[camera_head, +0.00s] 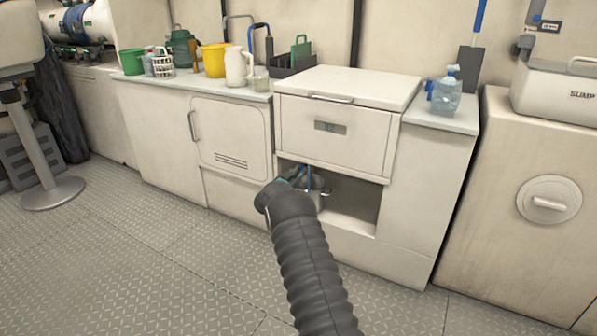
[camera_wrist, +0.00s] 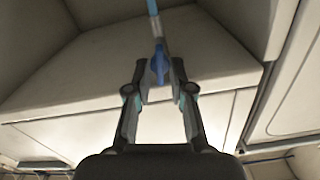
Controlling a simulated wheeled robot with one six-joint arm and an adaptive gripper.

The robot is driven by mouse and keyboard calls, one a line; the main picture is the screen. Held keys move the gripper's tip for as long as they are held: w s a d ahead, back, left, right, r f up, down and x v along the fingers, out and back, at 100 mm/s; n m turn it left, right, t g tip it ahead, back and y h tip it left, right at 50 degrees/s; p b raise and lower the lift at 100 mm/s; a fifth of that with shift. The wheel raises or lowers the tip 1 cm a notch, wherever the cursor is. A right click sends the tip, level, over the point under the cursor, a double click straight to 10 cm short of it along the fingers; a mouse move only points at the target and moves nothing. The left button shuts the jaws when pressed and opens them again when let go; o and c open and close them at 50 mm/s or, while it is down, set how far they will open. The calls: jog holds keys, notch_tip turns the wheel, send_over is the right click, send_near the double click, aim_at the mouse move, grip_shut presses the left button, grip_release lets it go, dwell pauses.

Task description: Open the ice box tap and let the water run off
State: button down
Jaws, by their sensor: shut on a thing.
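The ice box (camera_head: 330,130) is a white chest with a lid and front handle, set into the counter. Below it is an open recess (camera_head: 355,205). My arm reaches into this recess, and my gripper (camera_head: 303,181) is partly hidden by my own arm. In the wrist view my gripper (camera_wrist: 160,85) has its two fingers closed on either side of a blue tap handle (camera_wrist: 159,62). A light blue piece (camera_wrist: 153,8) rises above the handle. A grey metal vessel (camera_head: 318,190) shows beside my gripper in the recess. No running water can be made out.
The counter at left holds a yellow bucket (camera_head: 214,60), a white jug (camera_head: 238,67) and other items. A clear blue-tinted bottle (camera_head: 446,93) stands on the right counter. A white cabinet (camera_head: 545,165) stands at right.

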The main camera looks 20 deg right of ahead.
jog(key=shift+n, duration=0.7)
jog(key=c, duration=1)
grip_release()
jog(key=shift+a, duration=0.1)
jog(key=v, duration=1.2)
